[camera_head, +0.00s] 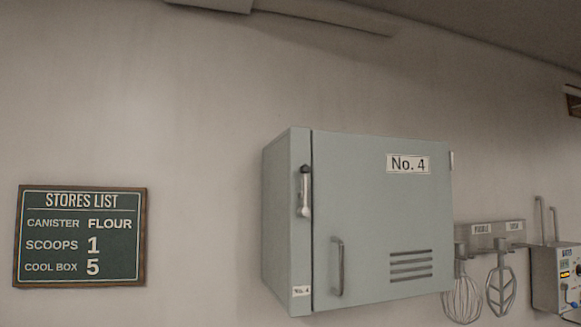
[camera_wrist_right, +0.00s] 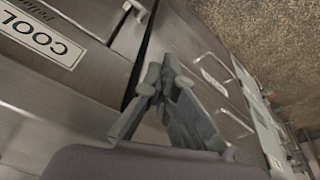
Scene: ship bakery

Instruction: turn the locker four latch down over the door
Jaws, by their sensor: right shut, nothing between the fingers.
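The grey-blue No. 4 locker (camera_head: 380,225) hangs on the wall in the head view, with its door closed. Its latch (camera_head: 305,192) is at the left edge of the door, beside the seam. The latch has a dark upper end and a pale lower end, and it lies close to vertical. A grey door handle (camera_head: 337,266) sits lower on the door. My right gripper (camera_wrist_right: 163,76) shows only in the right wrist view, shut and empty, over metal cabinet fronts and away from the locker. My left gripper is in neither view.
A stores list board (camera_head: 80,237) hangs left of the locker. A rack (camera_head: 490,235) with whisks and a control box (camera_head: 556,278) are to the right. The wrist view shows a COOL label (camera_wrist_right: 42,38) and drawer handles near my gripper.

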